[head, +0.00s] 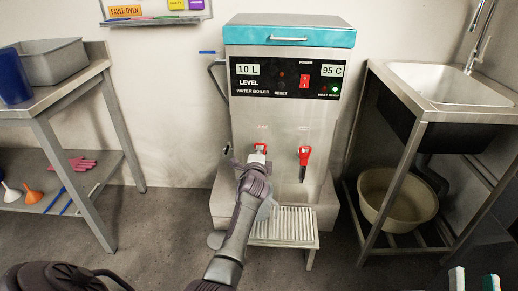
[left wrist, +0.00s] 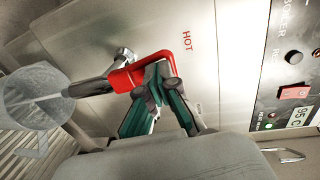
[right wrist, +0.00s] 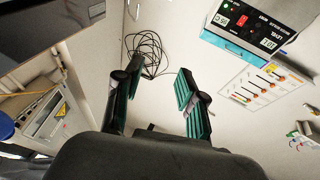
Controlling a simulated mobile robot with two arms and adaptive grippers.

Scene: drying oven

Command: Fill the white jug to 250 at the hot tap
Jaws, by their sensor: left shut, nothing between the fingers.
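The white jug (left wrist: 36,98), pale and translucent, is below the hot tap (left wrist: 128,80) in the left wrist view. A pale streak runs from the spout into it, perhaps water; I cannot read its level. In the head view my arm mostly hides the jug. My left gripper (left wrist: 158,88) is shut with nothing held, its fingertips at the red tap lever beside the HOT label. In the head view the left gripper (head: 257,162) is at the boiler's left tap (head: 260,148). My right gripper (head: 474,279) is open and empty in the right wrist view (right wrist: 155,85).
The water boiler (head: 287,115) has a second red tap (head: 304,154) at right. A slatted stand (head: 290,226) is below the taps. A sink table (head: 440,110) with a basin (head: 395,195) under it stands right, a steel shelf table (head: 45,100) left. Floor between is clear.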

